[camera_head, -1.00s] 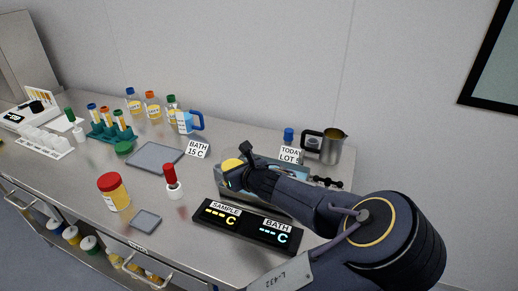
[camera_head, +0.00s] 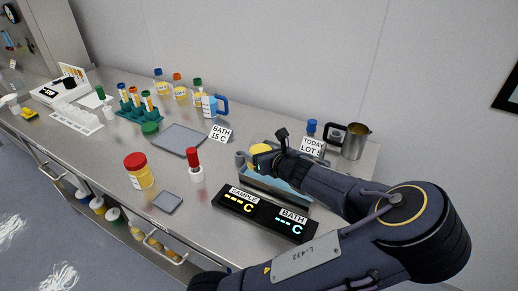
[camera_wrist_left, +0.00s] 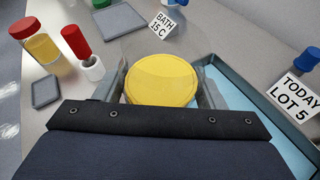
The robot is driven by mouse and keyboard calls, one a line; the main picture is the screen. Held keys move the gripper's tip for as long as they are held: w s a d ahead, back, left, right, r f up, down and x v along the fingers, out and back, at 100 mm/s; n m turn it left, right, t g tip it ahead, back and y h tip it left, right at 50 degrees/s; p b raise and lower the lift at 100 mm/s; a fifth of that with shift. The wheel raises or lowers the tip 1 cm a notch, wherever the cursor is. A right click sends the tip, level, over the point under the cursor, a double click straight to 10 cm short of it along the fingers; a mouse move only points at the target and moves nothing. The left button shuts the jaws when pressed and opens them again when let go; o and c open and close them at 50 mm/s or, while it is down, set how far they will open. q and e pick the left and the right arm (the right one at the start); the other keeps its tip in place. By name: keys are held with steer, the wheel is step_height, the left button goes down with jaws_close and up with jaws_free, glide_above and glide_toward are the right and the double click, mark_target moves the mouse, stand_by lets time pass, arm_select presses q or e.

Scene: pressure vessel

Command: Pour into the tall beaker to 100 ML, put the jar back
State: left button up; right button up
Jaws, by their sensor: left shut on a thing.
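My left gripper (camera_head: 262,158) is shut on a round jar (camera_head: 260,150) with yellow at its top. In the left wrist view the jar (camera_wrist_left: 162,80) sits between the two fingers, its round yellow top facing the camera. The jar is at the back left of a grey bath tray (camera_head: 278,200) with a pale blue inside; whether it touches the tray is hidden. A clear vessel with a blue handle (camera_head: 211,106) stands farther back; I cannot tell if it is the tall beaker. My right gripper is not in view.
A sample and bath display (camera_head: 264,214) stands in front of the tray. A red-lidded jar (camera_head: 139,171), a red-capped white piece (camera_head: 195,165) and a grey mat (camera_head: 178,139) lie left. A metal jug (camera_head: 355,141) and blue-capped bottle (camera_head: 311,127) stand behind.

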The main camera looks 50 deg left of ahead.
mark_target(271, 145)
arm_select(q)
steer(key=shift+w+d+r+m+g+y+p, duration=0.25)
steer(key=shift+w+r+m+g+y+p, duration=0.35)
steer(key=shift+p, duration=1.7)
steer(key=shift+f+m, duration=0.15)
steer(key=shift+m, duration=0.15)
steer(key=shift+w+d+r+p, duration=0.1)
steer(key=shift+r+p, duration=0.15)
steer(key=shift+p, duration=0.3)
steer(key=shift+w+m, duration=0.1)
steer(key=shift+m, duration=0.2)
steer(key=shift+w+d+r+y, duration=0.1)
steer(key=shift+w+y, duration=0.05)
steer(key=shift+y, duration=0.15)
steer(key=shift+w+d+r+m+y, duration=0.3)
steer(key=shift+w+r+m, duration=0.15)
steer(key=shift+m, duration=0.45)
steer(key=shift+f, duration=0.1)
